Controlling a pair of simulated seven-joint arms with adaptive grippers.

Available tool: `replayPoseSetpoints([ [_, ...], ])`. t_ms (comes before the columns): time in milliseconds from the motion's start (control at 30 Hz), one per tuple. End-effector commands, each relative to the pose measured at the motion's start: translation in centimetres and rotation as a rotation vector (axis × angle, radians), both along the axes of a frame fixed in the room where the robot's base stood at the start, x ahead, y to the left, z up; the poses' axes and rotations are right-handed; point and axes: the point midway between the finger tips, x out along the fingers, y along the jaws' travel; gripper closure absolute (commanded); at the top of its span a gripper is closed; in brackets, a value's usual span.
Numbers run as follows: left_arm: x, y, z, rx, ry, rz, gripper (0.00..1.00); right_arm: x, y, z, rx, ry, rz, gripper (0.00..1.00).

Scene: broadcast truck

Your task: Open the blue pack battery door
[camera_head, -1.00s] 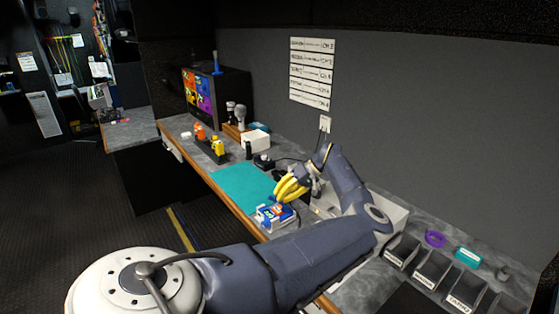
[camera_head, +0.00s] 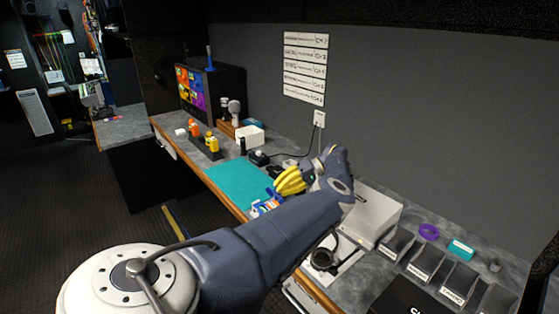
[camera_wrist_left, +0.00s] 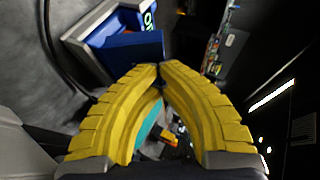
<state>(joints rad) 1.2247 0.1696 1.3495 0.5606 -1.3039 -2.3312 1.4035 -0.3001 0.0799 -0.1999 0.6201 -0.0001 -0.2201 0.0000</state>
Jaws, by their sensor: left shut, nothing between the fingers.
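The blue pack (camera_head: 258,210) lies at the front edge of the desk, by the teal mat, mostly hidden behind my left arm in the head view. In the left wrist view, the blue pack (camera_wrist_left: 104,52) shows a pale casing, a green-lettered label and a blue panel (camera_wrist_left: 135,50) that looks angled out from the body. I cannot tell for sure how far it stands open. My left gripper (camera_head: 280,189) has thick yellow fingers, shut and empty. In the left wrist view its fingertips (camera_wrist_left: 159,68) meet just beside the panel's edge; contact is unclear. My right gripper is not in view.
The teal mat (camera_head: 238,184) is clear. Behind it stand a black charger (camera_head: 258,158), a white box (camera_head: 250,136) and a rack with orange and yellow items (camera_head: 206,146). A grey case (camera_head: 375,214), headphones (camera_head: 325,259) and labelled bins (camera_head: 425,262) are at right.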

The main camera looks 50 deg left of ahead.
Motion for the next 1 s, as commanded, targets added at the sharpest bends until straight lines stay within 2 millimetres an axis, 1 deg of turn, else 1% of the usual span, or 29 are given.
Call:
replayPoseSetpoints([
  [400,0.29,0.06,0.03,0.0,0.052,-0.001,1.0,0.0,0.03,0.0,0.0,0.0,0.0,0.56],
  [1000,0.35,0.03,0.02,0.001,0.064,0.0,1.0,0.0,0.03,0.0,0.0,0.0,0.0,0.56],
])
